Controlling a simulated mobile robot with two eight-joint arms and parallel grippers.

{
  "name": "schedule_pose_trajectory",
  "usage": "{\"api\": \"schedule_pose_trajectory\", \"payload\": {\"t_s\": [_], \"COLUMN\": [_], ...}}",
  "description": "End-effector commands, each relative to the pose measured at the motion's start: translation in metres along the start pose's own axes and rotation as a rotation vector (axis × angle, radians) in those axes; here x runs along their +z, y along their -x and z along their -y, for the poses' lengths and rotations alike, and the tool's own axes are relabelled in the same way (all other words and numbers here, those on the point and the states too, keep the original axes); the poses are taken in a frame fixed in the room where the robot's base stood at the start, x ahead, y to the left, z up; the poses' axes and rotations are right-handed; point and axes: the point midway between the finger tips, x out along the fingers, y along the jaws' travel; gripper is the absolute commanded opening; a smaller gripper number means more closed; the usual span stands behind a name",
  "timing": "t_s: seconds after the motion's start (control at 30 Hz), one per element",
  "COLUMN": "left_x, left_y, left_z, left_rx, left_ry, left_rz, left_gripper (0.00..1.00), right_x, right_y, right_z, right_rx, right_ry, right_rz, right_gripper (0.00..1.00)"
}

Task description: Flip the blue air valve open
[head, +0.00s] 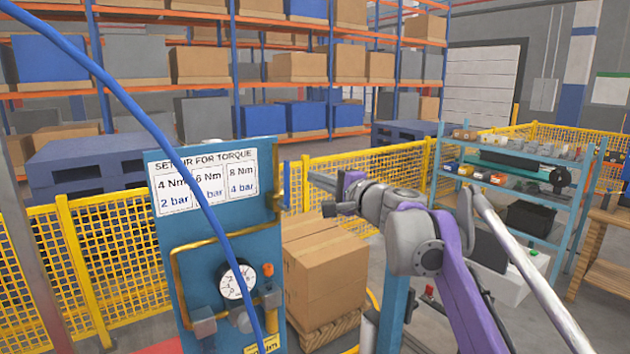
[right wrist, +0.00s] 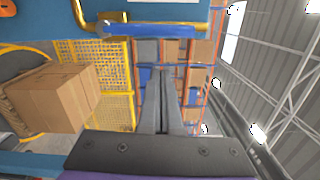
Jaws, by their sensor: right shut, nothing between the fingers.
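The blue air valve handle (head: 286,186) is a narrow bar standing upright at the right edge of the blue panel (head: 165,250), beside a brass pipe. In the right wrist view, the handle (right wrist: 155,29) lies across the top, its pivot end at left by the brass pipe (right wrist: 82,15). My right gripper (head: 314,179) points left toward the handle. Its fingers (right wrist: 167,48) are shut and empty, with the tips just short of the handle in the wrist view. I cannot tell whether they touch it. My left gripper is not in view.
The panel carries a pressure gauge (head: 237,279) and a torque chart (head: 203,181). A blue hose (head: 150,125) crosses in front of it. Cardboard boxes (head: 328,275) stand behind on a pallet. Yellow mesh fencing (head: 125,240) and a parts rack (head: 520,165) stand farther back.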

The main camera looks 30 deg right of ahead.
Motion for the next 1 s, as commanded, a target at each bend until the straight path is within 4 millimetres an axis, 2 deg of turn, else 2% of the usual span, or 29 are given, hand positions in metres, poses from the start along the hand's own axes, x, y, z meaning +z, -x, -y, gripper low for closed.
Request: {"api": "schedule_pose_trajectory", "payload": {"t_s": [0.2,0.4,0.6,1.0], "left_x": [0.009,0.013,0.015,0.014], "left_y": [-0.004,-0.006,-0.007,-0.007], "left_z": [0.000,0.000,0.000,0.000], "left_rx": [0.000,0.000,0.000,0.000], "left_ry": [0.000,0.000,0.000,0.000], "left_rz": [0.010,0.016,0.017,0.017], "left_gripper": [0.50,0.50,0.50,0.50], "right_x": [-0.002,-0.002,-0.001,-0.001], "right_y": [0.050,0.085,0.099,0.100], "right_z": [-0.002,-0.001,0.000,0.000], "right_rx": [0.002,0.001,0.001,0.000], "right_ry": [0.000,0.000,0.000,0.000], "right_rz": [-0.004,-0.003,0.000,0.001], "right_gripper": [0.00,0.00,0.00,0.00]}}
